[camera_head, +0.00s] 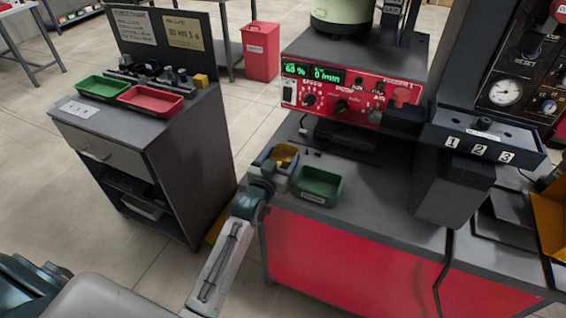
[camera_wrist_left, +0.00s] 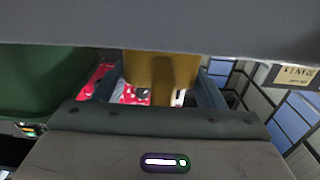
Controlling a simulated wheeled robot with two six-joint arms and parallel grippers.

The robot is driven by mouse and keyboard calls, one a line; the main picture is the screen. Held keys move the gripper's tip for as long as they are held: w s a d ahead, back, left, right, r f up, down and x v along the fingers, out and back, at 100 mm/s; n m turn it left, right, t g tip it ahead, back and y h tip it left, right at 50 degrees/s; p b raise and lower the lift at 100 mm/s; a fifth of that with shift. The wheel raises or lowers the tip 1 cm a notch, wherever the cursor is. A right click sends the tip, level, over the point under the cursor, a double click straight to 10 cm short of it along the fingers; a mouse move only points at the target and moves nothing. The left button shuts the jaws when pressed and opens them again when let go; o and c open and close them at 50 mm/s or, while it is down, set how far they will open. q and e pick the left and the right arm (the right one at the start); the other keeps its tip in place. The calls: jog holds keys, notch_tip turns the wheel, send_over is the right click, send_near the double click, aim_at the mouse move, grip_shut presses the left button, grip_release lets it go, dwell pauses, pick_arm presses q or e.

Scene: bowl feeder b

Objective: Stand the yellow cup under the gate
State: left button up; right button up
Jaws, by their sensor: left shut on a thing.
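The yellow cup (camera_head: 285,154) is at the near left part of the red-fronted bench, left of the green tray. My left gripper (camera_head: 273,163) is shut on the yellow cup, and the cup also shows between the fingers in the left wrist view (camera_wrist_left: 161,72). I cannot tell whether the cup touches the bench. The gate is not clear to me; a dark block (camera_head: 403,121) juts out at the right end of the red control panel. My right gripper is not in view.
A green tray (camera_head: 318,199) sits right beside the gripper. The red control panel (camera_head: 350,100) stands behind it. A block marked 1 2 3 (camera_head: 487,137) is to the right. Bare bench top (camera_head: 375,205) lies between. A cabinet (camera_head: 150,133) with green and red trays stands at left.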

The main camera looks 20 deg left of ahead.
pick_arm(q)
jog(key=shift+f, duration=0.95)
jog(key=shift+f, duration=0.1)
jog(key=o, duration=0.7)
jog(key=shift+o, duration=0.5)
